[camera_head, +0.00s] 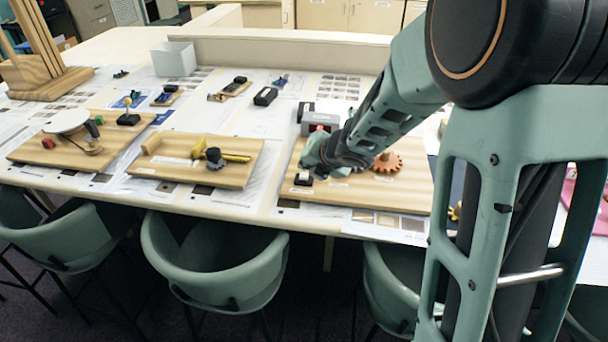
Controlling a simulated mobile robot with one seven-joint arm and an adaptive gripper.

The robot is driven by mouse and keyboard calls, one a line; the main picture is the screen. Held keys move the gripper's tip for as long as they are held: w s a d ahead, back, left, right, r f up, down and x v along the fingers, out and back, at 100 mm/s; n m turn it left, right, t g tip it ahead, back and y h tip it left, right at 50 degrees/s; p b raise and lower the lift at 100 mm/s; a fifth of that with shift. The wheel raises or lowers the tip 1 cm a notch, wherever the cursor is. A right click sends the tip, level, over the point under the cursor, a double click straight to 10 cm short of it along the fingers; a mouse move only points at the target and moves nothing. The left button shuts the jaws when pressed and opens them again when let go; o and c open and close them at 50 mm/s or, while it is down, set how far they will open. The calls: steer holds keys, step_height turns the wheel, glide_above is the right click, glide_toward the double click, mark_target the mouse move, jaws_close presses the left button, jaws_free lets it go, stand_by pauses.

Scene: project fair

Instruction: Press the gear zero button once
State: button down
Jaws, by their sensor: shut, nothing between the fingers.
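A wooden board (410,195) lies on the right part of the long table. It carries an orange-brown gear (388,162), a grey box-shaped unit (320,121) and a small black block with a white label (303,180) near its front left corner. This block may be the gear zero button; the label is too small to read. My gripper (316,172) is shut and empty, low over the board, just above and right of the black block. I cannot tell whether its tips touch the block. My gripper and arm hide the middle of the board.
Another wooden board (190,175) with a yellow part lies to the left, and a third board (50,152) farther left. Green chairs (215,255) stand along the front edge. A low partition (280,52) runs behind. Papers cover the table between the boards.

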mark_target(306, 176)
steer(key=shift+f, duration=0.1)
stand_by(0.5)
steer(key=shift+f+b, duration=0.3)
steer(key=shift+b, duration=0.2)
steer(key=shift+f+b, duration=0.45)
stand_by(0.4)
steer(key=shift+r, duration=0.15)
steer(key=shift+r+p, duration=0.7)
steer(key=shift+p, duration=0.1)
step_height(306, 176, up, 5)
steer(key=p, duration=0.5)
steer(key=shift+r, duration=0.1)
